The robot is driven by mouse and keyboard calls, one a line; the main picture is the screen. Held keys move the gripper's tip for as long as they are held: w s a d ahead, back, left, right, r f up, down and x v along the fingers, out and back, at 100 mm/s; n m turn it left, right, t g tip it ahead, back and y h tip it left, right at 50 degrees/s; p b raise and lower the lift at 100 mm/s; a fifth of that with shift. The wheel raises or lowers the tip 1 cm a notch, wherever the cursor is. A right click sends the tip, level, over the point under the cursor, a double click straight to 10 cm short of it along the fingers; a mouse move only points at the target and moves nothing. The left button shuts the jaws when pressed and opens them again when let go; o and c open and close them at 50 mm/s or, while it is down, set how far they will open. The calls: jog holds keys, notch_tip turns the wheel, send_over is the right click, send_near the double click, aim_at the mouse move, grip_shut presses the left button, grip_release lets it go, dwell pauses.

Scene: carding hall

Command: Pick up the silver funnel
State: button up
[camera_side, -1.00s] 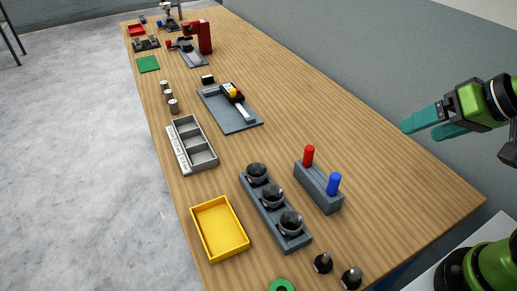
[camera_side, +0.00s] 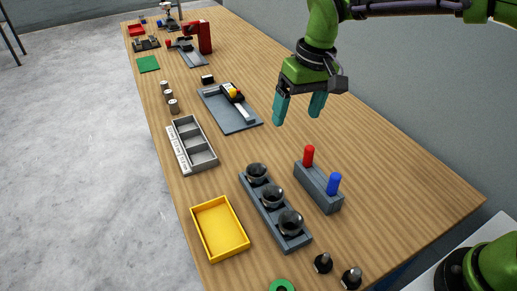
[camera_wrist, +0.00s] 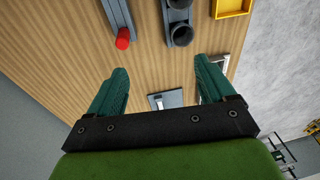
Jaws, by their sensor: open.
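My gripper (camera_side: 298,112) is open and empty, pointing down above the table, behind the peg block. Its two teal fingers also frame the wrist view (camera_wrist: 163,75), with nothing between them but table beyond. A grey rack (camera_side: 289,238) holds three dark, shiny, round cup-like pieces (camera_side: 272,196) in a row. Two small dark pieces with upright stems, one (camera_side: 323,263) and another (camera_side: 351,278), stand at the near edge. I cannot tell for sure which of these is the silver funnel. In the wrist view, part of the rack (camera_wrist: 169,16) shows at the top.
A grey block (camera_side: 316,189) with upright red and blue pegs stands right of the rack. A yellow tray (camera_side: 194,228) and a grey compartment tray (camera_side: 183,161) are at left. A slate board (camera_side: 230,123) lies farther back. Table right of the board is clear.

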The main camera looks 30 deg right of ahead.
jog(key=w+a+f+g+h, duration=0.1)
jog(key=w+a+f, duration=0.25)
jog(key=a, duration=0.35)
send_over(257, 166)
jog(key=s+a, duration=0.1)
notch_tip(257, 166, down, 8)
jog(key=shift+s+f, duration=0.2)
jog(key=shift+f, duration=1.3)
jog(key=shift+s+f, duration=0.15)
jog(key=shift+f, duration=1.3)
jog(key=shift+r, duration=0.1)
jog(key=c, duration=1.3)
jog(key=shift+r, duration=6.25)
